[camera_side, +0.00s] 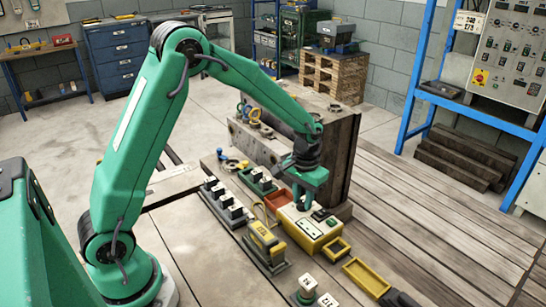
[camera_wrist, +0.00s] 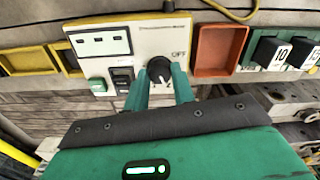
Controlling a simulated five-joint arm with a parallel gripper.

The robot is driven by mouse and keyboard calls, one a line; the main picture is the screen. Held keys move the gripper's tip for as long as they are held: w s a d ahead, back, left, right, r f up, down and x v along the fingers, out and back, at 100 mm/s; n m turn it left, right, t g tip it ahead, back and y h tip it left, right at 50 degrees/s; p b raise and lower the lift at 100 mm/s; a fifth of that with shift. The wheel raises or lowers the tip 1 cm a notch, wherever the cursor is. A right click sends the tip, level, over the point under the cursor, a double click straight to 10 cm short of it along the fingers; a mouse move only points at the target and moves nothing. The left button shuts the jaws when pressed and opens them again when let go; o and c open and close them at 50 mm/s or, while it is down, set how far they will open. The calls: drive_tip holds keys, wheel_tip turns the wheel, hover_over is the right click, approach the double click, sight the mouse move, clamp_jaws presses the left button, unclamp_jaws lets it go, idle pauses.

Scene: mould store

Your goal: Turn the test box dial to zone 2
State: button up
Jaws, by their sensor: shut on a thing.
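The test box (camera_side: 308,228) is a yellow box with a white top panel on the bench, below my gripper (camera_side: 299,199) in the side view. In the wrist view the test box (camera_wrist: 92,27) shows a panel with several white slots, a green switch and a black switch. Its black round dial (camera_wrist: 159,67) sits at the panel's right, with the word OFF printed at its upper right. My gripper (camera_wrist: 160,78) has its two green fingers on either side of the dial, closed on it. The fingers hide part of the dial's surroundings, and I cannot tell which zone it points to.
An orange tray (camera_wrist: 222,48) lies close right of the test box in the wrist view, with black numbered blocks (camera_wrist: 268,50) beyond. In the side view a yellow device (camera_side: 266,241) and yellow trays (camera_side: 367,277) stand near the box. A large steel mould (camera_side: 335,150) rises behind.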

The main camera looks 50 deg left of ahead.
sight(303, 202)
drive_tip(key=shift+r, duration=0.1)
drive_tip(key=o, duration=1)
drive_tip(key=shift+r, duration=3.85)
